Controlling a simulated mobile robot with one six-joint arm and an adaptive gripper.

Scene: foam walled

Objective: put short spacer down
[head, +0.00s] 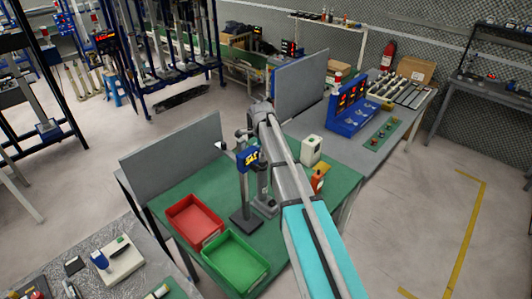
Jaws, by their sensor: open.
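My arm reaches from the lower right over the green-topped workbench (185,180) in the head view. Its grey links hide part of the bench behind them. I cannot make out my gripper's fingertips or the short spacer among the grey parts near the bench's middle. A dark upright stand with a blue and yellow unit (248,157) stands there, beside the arm. A red tray (193,217) and a green tray (236,262) sit at the bench's front left, and both look empty.
A white box (311,150) and an orange bottle (319,180) stand right of my arm. Grey panels (172,147) rise along the bench's back. A blue display unit (348,106) stands on the farther bench. Bare green surface shows left of the stand.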

